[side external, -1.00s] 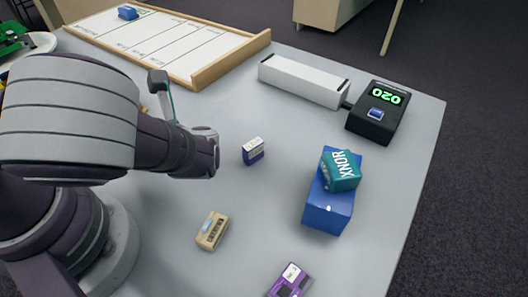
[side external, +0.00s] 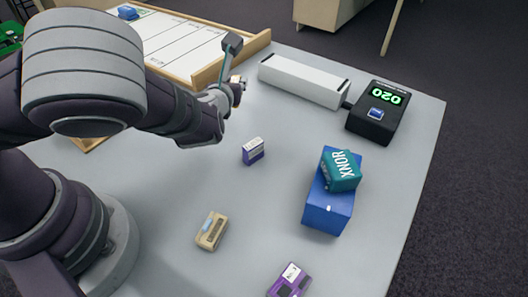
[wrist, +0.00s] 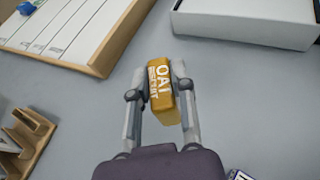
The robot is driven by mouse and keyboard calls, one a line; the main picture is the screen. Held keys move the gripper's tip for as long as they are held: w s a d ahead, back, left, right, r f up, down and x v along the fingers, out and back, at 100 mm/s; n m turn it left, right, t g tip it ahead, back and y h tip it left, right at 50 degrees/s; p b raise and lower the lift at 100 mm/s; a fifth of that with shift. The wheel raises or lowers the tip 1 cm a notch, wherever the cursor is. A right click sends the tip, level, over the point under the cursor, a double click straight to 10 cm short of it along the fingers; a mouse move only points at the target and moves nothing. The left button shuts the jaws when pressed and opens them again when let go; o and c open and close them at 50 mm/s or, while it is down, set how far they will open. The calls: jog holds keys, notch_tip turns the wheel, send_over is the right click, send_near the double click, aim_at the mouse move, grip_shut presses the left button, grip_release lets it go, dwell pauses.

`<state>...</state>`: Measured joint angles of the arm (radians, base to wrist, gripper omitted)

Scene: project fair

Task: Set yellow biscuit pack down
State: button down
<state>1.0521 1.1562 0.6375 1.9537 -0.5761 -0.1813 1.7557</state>
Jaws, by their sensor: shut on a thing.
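The yellow biscuit pack (wrist: 163,95) is in the wrist view, an orange-yellow box with white lettering, between the two fingers of my gripper (wrist: 160,75). The fingers are shut on its sides. Grey table surface shows around it; its height above the table is hard to tell. In the side external view my gripper (side external: 238,85) is over the table near the right end of the wooden-edged board, and the pack is mostly hidden there.
The lane board (wrist: 95,60) is at upper left and a long white box (side external: 303,80) at upper right. A black display unit (side external: 376,112) reads 020. A teal box (side external: 341,169) rests on a blue box (side external: 328,207). Small packs (side external: 253,151) (side external: 212,231) lie on the table. Bare table lies between.

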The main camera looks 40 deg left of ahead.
jog(key=shift+m+t+h, duration=0.4)
jog(key=shift+m+h, duration=0.3)
jog(key=shift+h, duration=0.1)
jog(key=f, duration=0.2)
jog(key=w+f, duration=0.1)
jog(key=f, duration=0.1)
jog(key=w+f, duration=0.1)
jog(key=f, duration=0.1)
jog(key=shift+d+f, duration=0.2)
jog(key=shift+d, duration=0.15)
jog(key=c, duration=1)
grip_release()
jog(key=shift+o, duration=0.2)
